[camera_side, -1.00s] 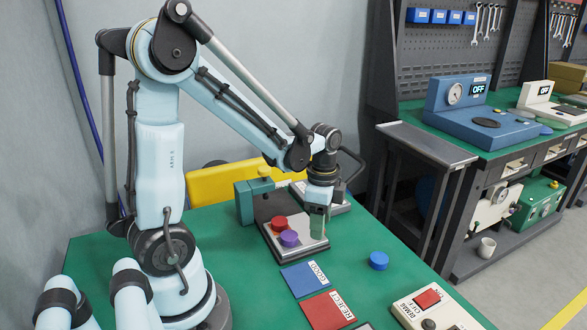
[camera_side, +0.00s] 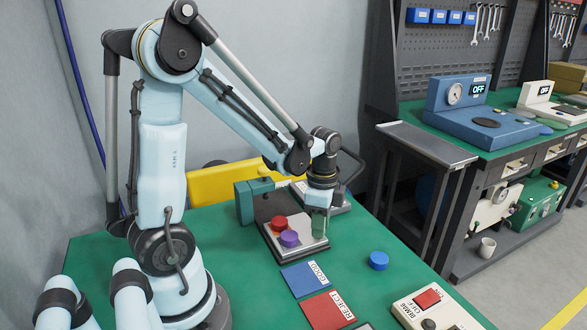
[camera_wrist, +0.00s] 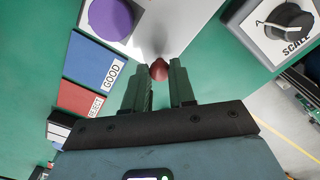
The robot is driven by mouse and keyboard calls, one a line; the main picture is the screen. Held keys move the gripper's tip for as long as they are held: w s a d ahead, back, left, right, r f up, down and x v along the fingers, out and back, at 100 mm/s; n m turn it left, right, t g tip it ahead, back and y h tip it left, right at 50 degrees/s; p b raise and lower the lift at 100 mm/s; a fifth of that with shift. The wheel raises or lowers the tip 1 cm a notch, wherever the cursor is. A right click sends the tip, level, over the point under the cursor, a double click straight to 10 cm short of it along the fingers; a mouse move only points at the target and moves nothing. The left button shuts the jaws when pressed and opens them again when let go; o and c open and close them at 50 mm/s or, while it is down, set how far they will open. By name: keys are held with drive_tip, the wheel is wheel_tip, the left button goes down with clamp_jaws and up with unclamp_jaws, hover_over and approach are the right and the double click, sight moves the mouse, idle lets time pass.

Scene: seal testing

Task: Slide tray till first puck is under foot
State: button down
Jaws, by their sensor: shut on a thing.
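The grey tray (camera_side: 282,254) lies on the green bench and carries a red puck (camera_side: 279,223) and a purple puck (camera_side: 289,239). In the wrist view the tray (camera_wrist: 185,22) reaches toward me, with the purple puck (camera_wrist: 111,19) at the upper left. My gripper (camera_side: 320,232) is low at the tray's right end. In the wrist view its dark green fingers (camera_wrist: 163,75) are closed around a small reddish knob (camera_wrist: 159,70). A teal press block (camera_side: 253,200) stands behind the pucks; its foot is not clearly visible.
A blue GOOD pad (camera_side: 304,278) and a red REJECT pad (camera_side: 327,310) lie in front of the tray. A loose blue puck (camera_side: 379,260) sits to the right. A scale box (camera_wrist: 275,30) stands at the wrist view's upper right. A switch box (camera_side: 430,308) is at the front.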

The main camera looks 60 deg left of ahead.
sight(302, 216)
drive_tip(key=a, duration=0.9)
drive_tip(key=c, duration=0.9)
unclamp_jaws()
drive_tip(key=shift+c, duration=0.2)
wheel_tip(302, 216, up, 12)
